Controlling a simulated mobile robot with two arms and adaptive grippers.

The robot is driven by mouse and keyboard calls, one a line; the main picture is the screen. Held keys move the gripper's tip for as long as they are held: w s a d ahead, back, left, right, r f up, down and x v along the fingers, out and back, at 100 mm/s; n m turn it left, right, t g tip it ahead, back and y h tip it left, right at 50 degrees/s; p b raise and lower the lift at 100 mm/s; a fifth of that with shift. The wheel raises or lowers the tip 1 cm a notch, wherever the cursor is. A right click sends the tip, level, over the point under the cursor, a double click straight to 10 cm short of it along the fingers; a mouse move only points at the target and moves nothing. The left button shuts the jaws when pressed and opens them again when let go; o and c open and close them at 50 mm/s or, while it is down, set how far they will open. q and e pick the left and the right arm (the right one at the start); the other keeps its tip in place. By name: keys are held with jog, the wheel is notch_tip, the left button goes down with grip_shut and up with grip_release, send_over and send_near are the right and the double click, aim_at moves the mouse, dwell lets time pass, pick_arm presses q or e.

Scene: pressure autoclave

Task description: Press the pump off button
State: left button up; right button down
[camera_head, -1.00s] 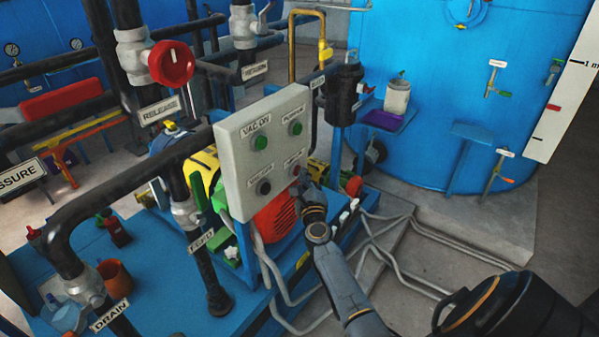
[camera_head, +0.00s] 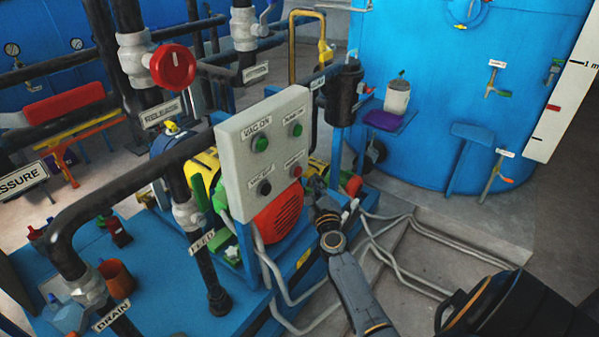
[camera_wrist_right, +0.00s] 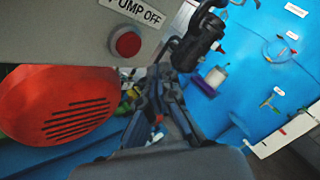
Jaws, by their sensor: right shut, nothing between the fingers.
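The red pump off button (camera_head: 296,171) is at the lower right of the grey control panel (camera_head: 281,158). In the right wrist view the red button (camera_wrist_right: 126,44) sits just below its "PUMP OFF" label (camera_wrist_right: 137,12), with nothing over it. I cannot tell how far the button is pushed in. My right gripper (camera_head: 316,184) is shut and empty, just right of and below the button, apart from it. In the right wrist view the gripper fingers (camera_wrist_right: 158,98) lie below and right of the button. My left gripper is not in view.
The panel also has a green VAC ON button (camera_head: 260,144), another green button (camera_head: 297,130) at upper right and a dark button (camera_head: 264,187) at lower left. A red motor cover (camera_head: 279,219) is under the panel. Pipes (camera_head: 409,285) run along the floor at right.

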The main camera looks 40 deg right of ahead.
jog(key=shift+s+d, duration=0.2)
jog(key=shift+s, duration=0.4)
jog(key=shift+s+d, duration=0.15)
jog(key=shift+s, duration=0.45)
jog(key=shift+f, duration=0.1)
